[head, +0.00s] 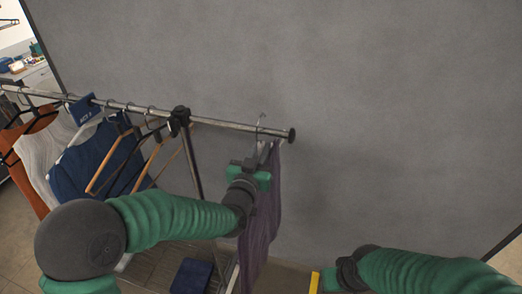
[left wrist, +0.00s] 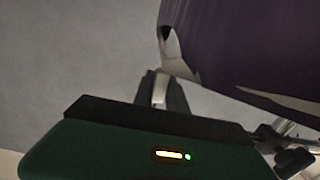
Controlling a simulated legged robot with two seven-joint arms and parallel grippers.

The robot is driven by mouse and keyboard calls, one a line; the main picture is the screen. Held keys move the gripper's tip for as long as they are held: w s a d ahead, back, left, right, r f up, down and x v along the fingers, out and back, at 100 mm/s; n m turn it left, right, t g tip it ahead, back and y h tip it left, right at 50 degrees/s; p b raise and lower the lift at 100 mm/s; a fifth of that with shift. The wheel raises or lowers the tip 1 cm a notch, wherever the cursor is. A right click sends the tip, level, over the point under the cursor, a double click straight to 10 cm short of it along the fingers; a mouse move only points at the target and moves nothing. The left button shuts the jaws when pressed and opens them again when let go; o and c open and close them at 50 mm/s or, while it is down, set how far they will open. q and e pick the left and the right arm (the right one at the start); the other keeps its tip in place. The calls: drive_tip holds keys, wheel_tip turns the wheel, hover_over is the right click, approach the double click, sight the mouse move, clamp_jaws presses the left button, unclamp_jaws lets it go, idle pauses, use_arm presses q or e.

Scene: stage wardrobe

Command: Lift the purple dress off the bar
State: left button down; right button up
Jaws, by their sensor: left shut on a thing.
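The purple dress (head: 262,215) hangs on a hanger near the right end of the metal bar (head: 222,122). The hanger's hook (head: 261,121) shows at the bar, its top a little above it; I cannot tell whether it touches the bar. My left gripper (head: 256,166) is shut on the hanger just below the hook, at the top of the dress. In the left wrist view the dress (left wrist: 260,45) fills the upper right, close to the jaws (left wrist: 161,90). My right gripper (head: 332,279) is low at the bottom edge, mostly cut off, and its jaws are unclear.
To the left on the bar hang a blue garment (head: 88,160), a grey one (head: 45,152), an orange one (head: 28,180) and bare wooden hangers (head: 150,165).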

use_arm(q)
drive_tip(key=shift+b+v, duration=0.5)
drive_tip(key=shift+v, duration=3.55)
drive_tip(key=shift+r, duration=0.1)
